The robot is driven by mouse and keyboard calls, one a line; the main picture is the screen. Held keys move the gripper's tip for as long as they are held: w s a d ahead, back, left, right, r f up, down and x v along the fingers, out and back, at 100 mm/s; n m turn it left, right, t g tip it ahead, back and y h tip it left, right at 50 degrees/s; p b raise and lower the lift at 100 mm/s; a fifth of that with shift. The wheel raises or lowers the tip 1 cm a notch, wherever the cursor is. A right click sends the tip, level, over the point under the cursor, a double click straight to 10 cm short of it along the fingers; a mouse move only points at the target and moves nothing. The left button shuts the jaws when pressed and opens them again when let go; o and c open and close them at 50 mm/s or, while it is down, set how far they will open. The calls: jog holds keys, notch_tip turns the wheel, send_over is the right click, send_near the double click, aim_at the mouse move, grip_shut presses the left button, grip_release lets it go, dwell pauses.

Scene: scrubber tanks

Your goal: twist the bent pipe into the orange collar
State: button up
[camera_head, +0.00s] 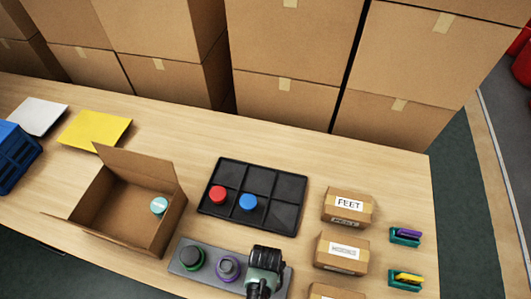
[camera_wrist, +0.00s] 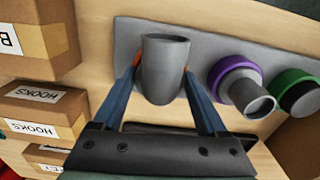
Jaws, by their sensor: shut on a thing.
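In the head view my gripper (camera_head: 263,284) is over the right end of the grey plate (camera_head: 211,265) and hides the pipe and orange collar.
On the same plate are a purple collar (camera_head: 228,268) with a grey pipe and a green collar (camera_head: 192,258) with a dark top. A black tray (camera_head: 286,190) holds red and blue caps. An open carton (camera_head: 102,222) stands left; small labelled boxes (camera_head: 347,207) stand right.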

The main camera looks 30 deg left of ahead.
jog(key=shift+s+d+f+m, duration=0.1)
jog(key=shift+s+f+m, duration=0.1)
jog(key=shift+m, duration=0.2)
jog(key=shift+s, duration=0.1)
dwell(0.3)
jog(key=o, duration=1.3)
jog(key=shift+o, duration=0.2)
jog(key=shift+f, duration=0.1)
jog(key=shift+d, duration=0.2)
jog(key=r+p, duration=0.7)
jog(key=shift+w+a+r, duration=0.25)
jog(key=shift+w, duration=0.05)
